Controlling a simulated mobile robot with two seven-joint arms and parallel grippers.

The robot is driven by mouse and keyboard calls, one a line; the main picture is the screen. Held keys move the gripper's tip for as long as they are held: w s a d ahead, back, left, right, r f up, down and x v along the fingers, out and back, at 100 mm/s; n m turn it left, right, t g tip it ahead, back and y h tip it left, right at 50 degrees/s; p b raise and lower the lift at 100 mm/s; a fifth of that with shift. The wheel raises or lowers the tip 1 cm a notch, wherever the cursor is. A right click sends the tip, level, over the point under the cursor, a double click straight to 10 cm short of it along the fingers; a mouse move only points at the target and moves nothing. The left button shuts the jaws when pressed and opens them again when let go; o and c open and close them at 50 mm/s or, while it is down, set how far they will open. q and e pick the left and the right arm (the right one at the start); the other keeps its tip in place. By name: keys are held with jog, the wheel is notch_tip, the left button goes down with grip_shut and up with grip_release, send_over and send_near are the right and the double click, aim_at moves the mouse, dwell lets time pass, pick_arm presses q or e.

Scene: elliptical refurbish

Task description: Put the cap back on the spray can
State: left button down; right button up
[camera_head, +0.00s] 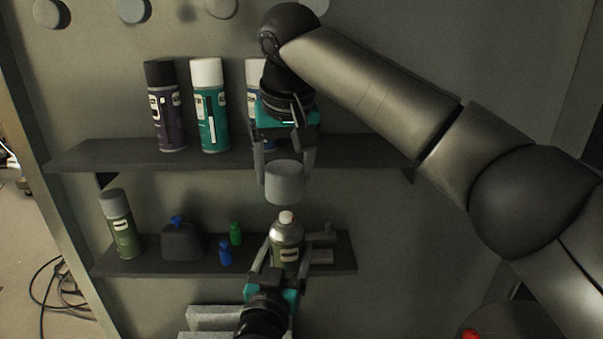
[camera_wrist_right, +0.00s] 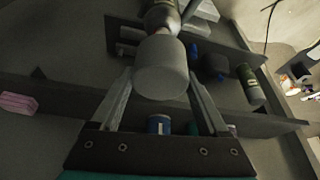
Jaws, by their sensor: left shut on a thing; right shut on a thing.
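A grey cap (camera_head: 285,181) is held by my right gripper (camera_head: 284,170), which comes down from above and is shut on it. The cap is right above the spray can (camera_head: 287,244), with a small gap between them in the head view. The can is upright, with an olive body, metal shoulder and pale nozzle. My left gripper (camera_head: 274,262) is shut on the can from below. In the right wrist view the cap (camera_wrist_right: 161,68) sits between the fingers (camera_wrist_right: 160,85) and covers the can's top; part of the can (camera_wrist_right: 160,16) shows beyond it.
The upper shelf (camera_head: 110,153) holds a purple can (camera_head: 165,110), a teal can (camera_head: 210,108) and another partly hidden by my right gripper. The lower shelf (camera_head: 120,267) holds a capped olive can (camera_head: 119,225), a dark container (camera_head: 181,243) and small green (camera_head: 235,233) and blue (camera_head: 225,252) bottles.

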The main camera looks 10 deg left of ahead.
aim_at(286, 212)
jog(key=shift+f, duration=2.95)
jog(key=shift+d+f, duration=0.1)
jog(key=shift+f, duration=0.7)
jog(key=o, duration=1.1)
jog(key=shift+c, duration=0.2)
jog(key=shift+s+r, duration=0.1)
jog(key=shift+r, duration=0.05)
jog(key=shift+v, duration=3.4)
